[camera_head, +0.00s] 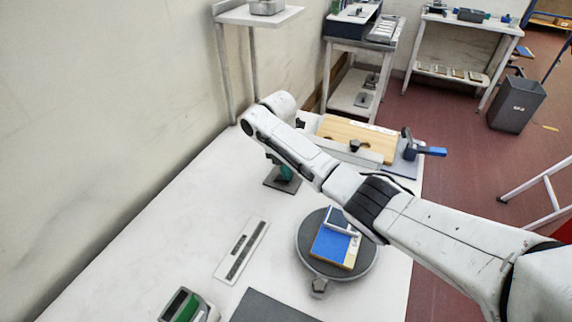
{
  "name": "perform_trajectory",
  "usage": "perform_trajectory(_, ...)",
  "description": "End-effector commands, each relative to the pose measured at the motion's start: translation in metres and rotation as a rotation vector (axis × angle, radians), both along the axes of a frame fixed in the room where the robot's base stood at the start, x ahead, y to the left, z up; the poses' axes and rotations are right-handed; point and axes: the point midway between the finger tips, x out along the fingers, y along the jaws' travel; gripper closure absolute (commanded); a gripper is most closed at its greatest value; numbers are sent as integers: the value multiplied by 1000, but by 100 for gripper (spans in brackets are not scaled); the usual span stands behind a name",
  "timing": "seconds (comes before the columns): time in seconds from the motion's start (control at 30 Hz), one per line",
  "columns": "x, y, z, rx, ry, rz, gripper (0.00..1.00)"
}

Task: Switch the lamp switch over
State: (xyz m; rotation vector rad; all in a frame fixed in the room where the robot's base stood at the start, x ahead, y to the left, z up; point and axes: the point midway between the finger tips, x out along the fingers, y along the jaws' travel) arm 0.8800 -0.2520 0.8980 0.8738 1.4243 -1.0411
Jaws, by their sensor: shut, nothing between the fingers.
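I cannot single out a lamp switch for certain. A green part on a dark square base (283,183) stands on the white table, partly hidden behind my arm. A green-faced device in a light housing (185,305) sits at the table's near edge, cut off by the frame. My arm reaches from the lower right across the table to the upper middle. My gripper does not show clearly; the far end of the arm hides it.
A dark round turntable (308,262) carries a blue and yellow box (330,247) under my arm. A wooden board (365,135) and a blue-handled clamp (432,151) lie behind. A slotted strip (242,250) lies on the white table (180,225). The wall bounds the left.

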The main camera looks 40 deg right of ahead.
Motion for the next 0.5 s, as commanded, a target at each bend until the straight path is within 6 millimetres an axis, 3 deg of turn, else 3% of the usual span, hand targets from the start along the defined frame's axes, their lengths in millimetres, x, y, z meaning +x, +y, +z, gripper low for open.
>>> perform_trajectory(0.5, -1, 0, -4, 14, -31, 1, 100)
